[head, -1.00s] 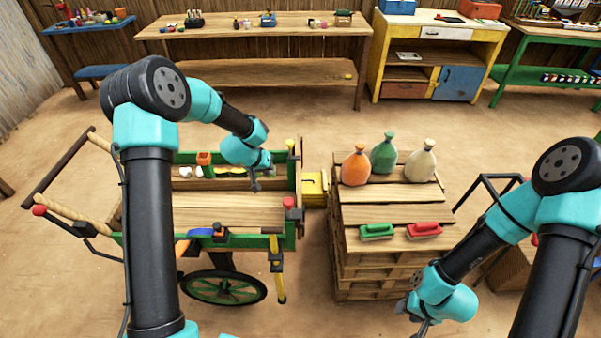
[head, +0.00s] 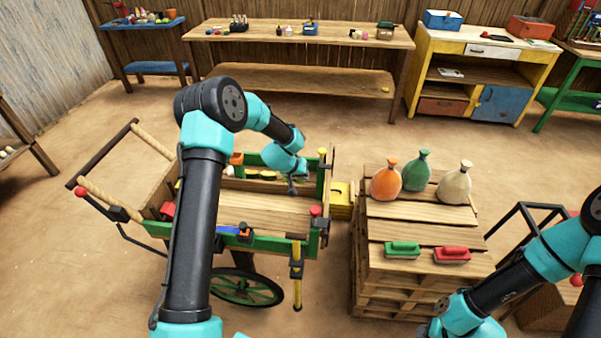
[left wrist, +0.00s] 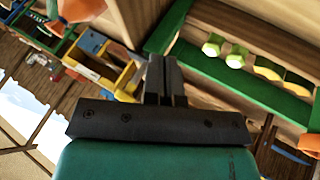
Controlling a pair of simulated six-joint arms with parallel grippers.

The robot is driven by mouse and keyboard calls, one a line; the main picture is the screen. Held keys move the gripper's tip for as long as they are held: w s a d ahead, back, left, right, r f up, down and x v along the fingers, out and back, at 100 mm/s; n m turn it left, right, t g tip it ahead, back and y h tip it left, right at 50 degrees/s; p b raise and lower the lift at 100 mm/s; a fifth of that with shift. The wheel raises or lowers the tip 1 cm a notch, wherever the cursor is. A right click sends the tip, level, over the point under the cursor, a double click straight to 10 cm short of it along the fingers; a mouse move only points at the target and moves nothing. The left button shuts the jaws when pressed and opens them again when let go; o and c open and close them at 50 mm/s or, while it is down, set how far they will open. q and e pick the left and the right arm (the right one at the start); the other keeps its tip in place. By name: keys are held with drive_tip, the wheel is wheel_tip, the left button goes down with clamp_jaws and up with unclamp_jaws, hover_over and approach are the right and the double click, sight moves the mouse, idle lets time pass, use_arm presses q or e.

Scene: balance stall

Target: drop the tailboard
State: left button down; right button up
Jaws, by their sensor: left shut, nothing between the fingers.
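The green cart (head: 276,244) stands left of centre in the head view. Its tailboard (head: 327,195) stands upright at the cart's right end, seen nearly edge-on, between a post with a yellow knob (head: 322,152) and a red knob (head: 315,211). My left gripper (head: 291,189) is over the cart bed, left of the tailboard and apart from it. Its fingers are shut and empty; they also show in the left wrist view (left wrist: 165,80), near a green rail (left wrist: 240,85). My right forearm is at the lower right; its fingertips are outside the frame.
A pallet stack (head: 400,285) right of the cart carries an orange sack (head: 386,181), a green sack (head: 416,173), a cream sack (head: 455,187) and two brushes. A yellow box (head: 342,195) sits between cart and stack. Open floor lies behind the cart.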

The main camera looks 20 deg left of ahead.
sight(327, 195)
use_arm(q)
drive_tip(key=w+d+f, duration=0.3)
drive_tip(key=d+f, duration=0.1)
drive_tip(key=d, duration=0.1)
drive_tip(key=shift+w+d, duration=0.3)
drive_tip(key=shift+d, duration=0.1)
drive_tip(key=shift+d, duration=0.1)
